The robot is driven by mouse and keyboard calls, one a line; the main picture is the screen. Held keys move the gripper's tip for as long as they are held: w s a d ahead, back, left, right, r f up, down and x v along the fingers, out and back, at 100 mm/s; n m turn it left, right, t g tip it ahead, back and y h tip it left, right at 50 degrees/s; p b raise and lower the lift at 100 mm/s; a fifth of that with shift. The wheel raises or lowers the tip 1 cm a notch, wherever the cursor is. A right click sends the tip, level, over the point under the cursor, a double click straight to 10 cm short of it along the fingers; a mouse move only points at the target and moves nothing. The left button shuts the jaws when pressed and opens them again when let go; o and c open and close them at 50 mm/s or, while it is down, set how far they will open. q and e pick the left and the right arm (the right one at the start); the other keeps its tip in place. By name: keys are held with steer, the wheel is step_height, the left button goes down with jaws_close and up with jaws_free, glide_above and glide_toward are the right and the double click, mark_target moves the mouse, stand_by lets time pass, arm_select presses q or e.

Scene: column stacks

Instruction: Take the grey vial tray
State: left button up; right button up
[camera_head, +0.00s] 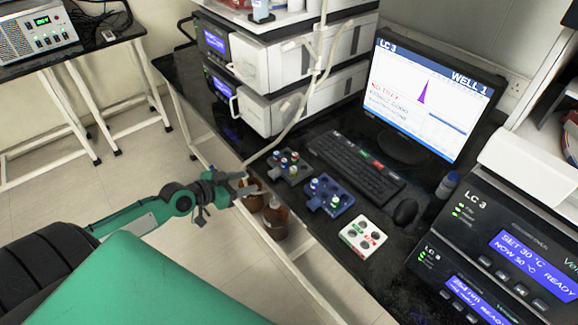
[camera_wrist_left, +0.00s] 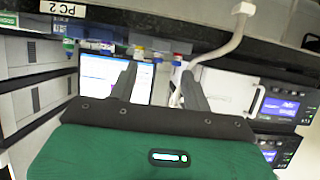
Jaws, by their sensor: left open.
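The grey vial tray (camera_head: 291,178) sits on the dark bench, left of the keyboard, and holds several vials with coloured caps. My left gripper (camera_head: 254,184) is open and empty, just left of the tray beside the bench's front edge and apart from it. In the left wrist view its two fingers (camera_wrist_left: 160,85) are spread, with several vial caps (camera_wrist_left: 157,57) beyond them; I cannot tell which tray those belong to. My right gripper is not in view.
A blue vial tray (camera_head: 330,204) and a white tray (camera_head: 352,233) stand to the right of the grey one. The keyboard (camera_head: 356,166), monitor (camera_head: 420,95) and mouse (camera_head: 405,211) are behind. Brown bottles (camera_head: 275,219) stand below the bench edge. A pale tube (camera_head: 298,112) runs down near the grey tray.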

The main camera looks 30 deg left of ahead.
mark_target(271, 174)
arm_select(q)
steer(key=x, duration=0.5)
steer(key=shift+w+d+p, duration=0.15)
steer(key=shift+w+p, duration=0.15)
steer(key=shift+p, duration=0.05)
steer(key=x, duration=0.4)
steer(key=shift+p, duration=0.4)
steer(key=shift+w+f, duration=0.15)
steer(key=shift+w, duration=0.1)
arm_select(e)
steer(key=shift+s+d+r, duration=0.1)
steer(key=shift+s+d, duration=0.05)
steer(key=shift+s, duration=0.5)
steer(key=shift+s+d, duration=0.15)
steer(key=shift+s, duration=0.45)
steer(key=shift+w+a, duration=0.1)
arm_select(q)
steer(key=c, duration=0.9)
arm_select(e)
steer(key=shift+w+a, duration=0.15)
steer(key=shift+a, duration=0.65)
